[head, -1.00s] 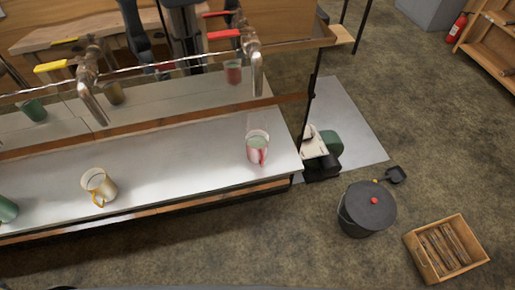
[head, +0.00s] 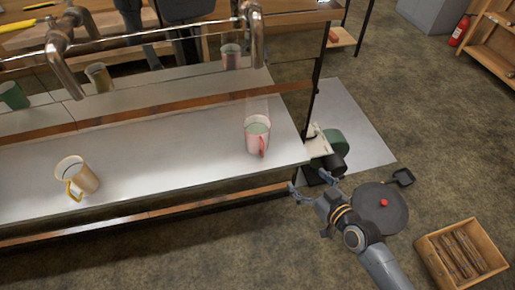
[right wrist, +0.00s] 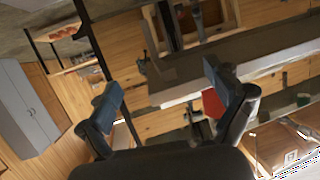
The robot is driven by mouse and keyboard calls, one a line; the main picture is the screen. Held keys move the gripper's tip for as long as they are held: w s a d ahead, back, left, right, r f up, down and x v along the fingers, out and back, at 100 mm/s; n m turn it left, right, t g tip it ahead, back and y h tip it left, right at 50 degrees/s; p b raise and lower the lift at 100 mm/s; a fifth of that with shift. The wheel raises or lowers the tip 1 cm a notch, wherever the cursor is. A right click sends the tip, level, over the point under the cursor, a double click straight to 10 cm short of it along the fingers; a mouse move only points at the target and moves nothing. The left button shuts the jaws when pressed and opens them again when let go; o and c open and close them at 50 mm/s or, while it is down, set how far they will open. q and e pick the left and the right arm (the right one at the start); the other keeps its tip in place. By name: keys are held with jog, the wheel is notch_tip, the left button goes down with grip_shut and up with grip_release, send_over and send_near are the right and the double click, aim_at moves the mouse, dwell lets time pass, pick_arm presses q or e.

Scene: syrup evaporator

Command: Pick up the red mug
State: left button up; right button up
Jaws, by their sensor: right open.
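The red mug (head: 256,136) stands upright near the right end of the pale metal counter (head: 185,150), its handle toward the front, with pale green contents inside. My right gripper (head: 309,184) is in front of and to the right of the mug, just off the counter's right front corner, apart from the mug. In the right wrist view my right gripper (right wrist: 163,84) has its two fingers spread with nothing between them. A red patch (right wrist: 211,104) there, partly hidden behind the right finger, seems to be the mug. My left gripper is out of view.
A tan mug with a yellow handle (head: 77,178) stands on the counter at left. Metal spouts (head: 255,35) hang above the counter's back. A dark lidded pot (head: 380,205) and a wooden crate (head: 462,256) stand on the floor at right.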

aim_at(258, 125)
jog(key=s+a+r+n+t+y+b, duration=0.1)
jog(key=a+r+y, duration=0.15)
jog(key=r, duration=0.45)
jog(key=s+a+r+n+y+b, duration=0.1)
jog(key=a+r+y, duration=0.15)
jog(key=r, duration=0.35)
jog(key=p+x, duration=0.1)
jog(key=x, duration=0.7)
jog(key=shift+s+a+r, duration=0.1)
jog(key=shift+a+r, duration=0.05)
jog(key=shift+r, duration=0.05)
jog(key=shift+p+x, duration=0.6)
jog(key=shift+x, duration=2.5)
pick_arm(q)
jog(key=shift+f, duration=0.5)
pick_arm(e)
jog(key=shift+f, duration=0.15)
jog(key=shift+c, duration=0.3)
jog(key=c, duration=1.8)
jog(key=shift+c, duration=0.4)
jog(key=shift+r, duration=0.2)
